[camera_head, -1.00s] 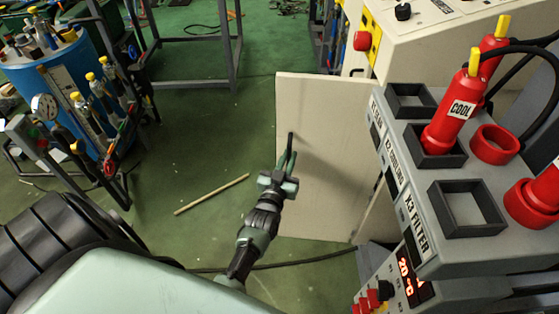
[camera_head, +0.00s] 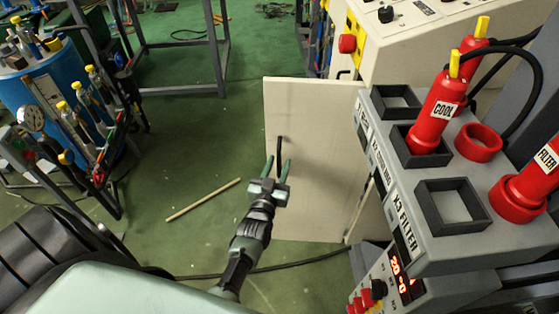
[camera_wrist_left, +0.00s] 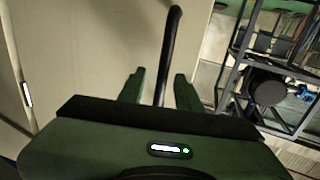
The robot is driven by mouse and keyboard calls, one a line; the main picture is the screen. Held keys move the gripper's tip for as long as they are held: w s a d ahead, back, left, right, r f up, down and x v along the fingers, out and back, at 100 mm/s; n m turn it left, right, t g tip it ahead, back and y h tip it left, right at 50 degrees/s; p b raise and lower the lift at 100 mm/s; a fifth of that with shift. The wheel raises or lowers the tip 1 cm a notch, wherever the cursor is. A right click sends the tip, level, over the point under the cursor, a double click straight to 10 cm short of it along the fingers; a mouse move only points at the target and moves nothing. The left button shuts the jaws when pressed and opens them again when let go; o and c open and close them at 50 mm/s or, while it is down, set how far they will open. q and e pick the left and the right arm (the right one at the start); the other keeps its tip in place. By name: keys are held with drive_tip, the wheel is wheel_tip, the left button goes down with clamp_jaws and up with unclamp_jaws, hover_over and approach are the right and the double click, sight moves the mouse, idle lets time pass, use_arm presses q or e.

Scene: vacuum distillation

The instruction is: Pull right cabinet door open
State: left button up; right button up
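My left gripper (camera_head: 277,168) is at the handle's lower part. In the left wrist view its two green fingers (camera_wrist_left: 158,86) are apart, with the bar between them and gaps beside it. Whether a finger touches the bar cannot be told. My right gripper is not in view.
A grey rack (camera_head: 433,250) with red COOL (camera_head: 437,112) and FILTER bottles overhangs the door's right side. A wooden stick (camera_head: 203,200) and a black cable (camera_head: 270,268) lie on the green floor. A blue drum (camera_head: 45,85) with tools stands at left. Floor left of the door is mostly clear.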

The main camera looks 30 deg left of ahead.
use_arm(q)
drive_tip(key=p+v, duration=0.2)
drive_tip(key=v, duration=0.4)
drive_tip(key=shift+s, duration=0.25)
drive_tip(key=shift+d+r, duration=0.1)
drive_tip(key=shift+d, duration=0.05)
